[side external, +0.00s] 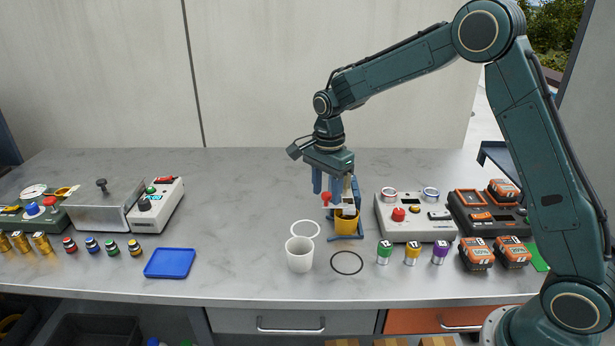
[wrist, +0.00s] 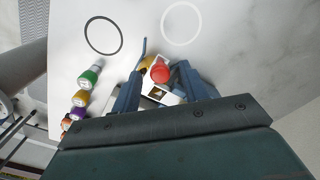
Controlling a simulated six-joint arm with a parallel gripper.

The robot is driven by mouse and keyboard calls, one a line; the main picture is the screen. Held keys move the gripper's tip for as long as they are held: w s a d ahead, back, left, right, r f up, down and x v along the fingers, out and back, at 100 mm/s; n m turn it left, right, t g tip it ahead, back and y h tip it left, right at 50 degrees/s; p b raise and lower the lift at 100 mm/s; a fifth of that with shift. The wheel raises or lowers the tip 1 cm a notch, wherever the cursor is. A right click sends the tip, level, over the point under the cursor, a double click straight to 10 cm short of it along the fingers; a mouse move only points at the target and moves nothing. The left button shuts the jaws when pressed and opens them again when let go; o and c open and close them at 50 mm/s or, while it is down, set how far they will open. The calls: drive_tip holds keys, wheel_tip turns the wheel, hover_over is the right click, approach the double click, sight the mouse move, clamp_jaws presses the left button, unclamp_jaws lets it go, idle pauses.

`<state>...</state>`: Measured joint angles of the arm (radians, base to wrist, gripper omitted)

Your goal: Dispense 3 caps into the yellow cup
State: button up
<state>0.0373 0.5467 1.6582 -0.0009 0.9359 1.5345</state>
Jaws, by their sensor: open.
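The yellow cup (side external: 346,224) stands under a blue-framed dispenser (side external: 357,195) at the middle of the counter. A white part of the dispenser stands right above the cup, and a red knob (side external: 326,197) sticks out on its left. My gripper (side external: 325,186) is open at the dispenser, fingers pointing down. In the wrist view the red knob (wrist: 160,73) lies between the two blue fingers, with no clear grip on it. Only a sliver of the yellow cup (wrist: 146,62) shows behind the knob there. Caps and the cup's inside cannot be made out.
A white cup (side external: 300,255) stands left of the dispenser, near a white ring (side external: 306,230) and a black ring (side external: 347,263). A white control box (side external: 415,222) is close on the right, with small coloured canisters (side external: 412,253) before it. Free counter lies toward the blue tray (side external: 170,263).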

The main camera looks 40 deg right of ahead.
drive_tip(key=shift+f, duration=0.1)
clamp_jaws()
drive_tip(key=shift+w+d, duration=0.1)
drive_tip(key=w+d, duration=0.4)
drive_tip(key=shift+w+d, duration=0.2)
idle(0.3)
drive_tip(key=shift+c, duration=0.6)
unclamp_jaws()
drive_tip(key=shift+d, duration=0.1)
drive_tip(key=shift+o, duration=0.6)
